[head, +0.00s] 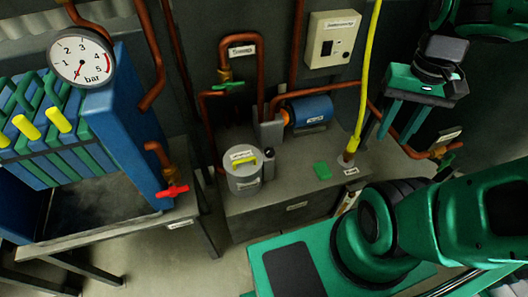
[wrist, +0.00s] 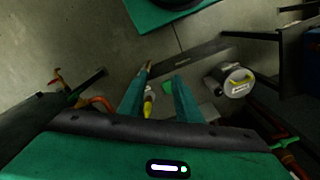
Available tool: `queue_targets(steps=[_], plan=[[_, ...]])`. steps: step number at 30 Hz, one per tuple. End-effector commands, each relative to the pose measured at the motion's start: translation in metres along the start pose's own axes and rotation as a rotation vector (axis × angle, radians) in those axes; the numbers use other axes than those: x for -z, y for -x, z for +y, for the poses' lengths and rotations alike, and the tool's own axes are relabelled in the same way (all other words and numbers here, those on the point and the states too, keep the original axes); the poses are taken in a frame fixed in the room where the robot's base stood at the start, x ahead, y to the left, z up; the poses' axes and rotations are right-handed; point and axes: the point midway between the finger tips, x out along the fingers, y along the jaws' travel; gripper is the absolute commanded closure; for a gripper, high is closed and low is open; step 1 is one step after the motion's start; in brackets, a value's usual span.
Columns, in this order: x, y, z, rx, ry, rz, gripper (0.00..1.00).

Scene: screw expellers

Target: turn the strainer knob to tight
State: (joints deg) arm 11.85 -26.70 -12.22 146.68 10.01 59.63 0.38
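A grey cylindrical canister (head: 245,182) stands on the grey bench, with a yellow bar-shaped knob (head: 243,156) on its lid. I take this as the strainer, but its label is too small to read surely. The canister also shows in the wrist view (wrist: 232,78), right of my fingers, with its yellow knob (wrist: 240,87) facing up. My gripper (head: 393,138) is up at the right in the head view, well apart from the canister. Its two green fingers are spread with nothing held; they also show open in the wrist view (wrist: 162,73).
A yellow hose (head: 366,75) drops to the bench right of the canister. A blue motor (head: 308,110) and copper pipes (head: 240,40) stand behind it. A green pad (head: 322,170) lies on the bench. A blue press (head: 130,110) with a red-handled valve (head: 172,190) stands left.

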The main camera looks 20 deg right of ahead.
Motion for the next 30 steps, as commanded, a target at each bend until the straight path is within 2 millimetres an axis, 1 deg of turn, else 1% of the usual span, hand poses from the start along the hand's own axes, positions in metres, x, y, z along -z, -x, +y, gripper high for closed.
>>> queue_targets(steps=[5,6,7,8,9,11,14,17,21,23,24,26,27,29,30], plan=[[0.000,0.000,0.000,0.000,-0.001,0.000,0.69],[0.000,0.000,0.000,0.000,-0.001,0.000,0.59],[-0.002,0.001,0.002,0.001,0.002,0.003,0.52],[-0.007,0.004,0.005,0.004,0.008,0.010,0.50],[-0.007,0.005,0.005,0.002,0.019,0.013,0.50],[-0.001,0.004,0.002,-0.008,0.053,0.014,0.50],[0.019,0.000,-0.008,-0.036,0.153,0.013,0.50],[0.047,-0.007,-0.024,-0.069,0.305,0.014,0.50],[0.087,-0.025,-0.056,-0.109,0.554,0.011,0.50],[0.102,-0.035,-0.072,-0.120,0.662,0.008,0.50],[0.112,-0.043,-0.084,-0.126,0.734,0.007,0.50],[0.125,-0.056,-0.102,-0.133,0.843,0.003,0.50],[0.133,-0.065,-0.115,-0.135,0.916,0.000,0.50],[0.144,-0.080,-0.134,-0.135,1.025,-0.003,0.50],[0.150,-0.090,-0.148,-0.134,1.096,-0.007,0.50]])
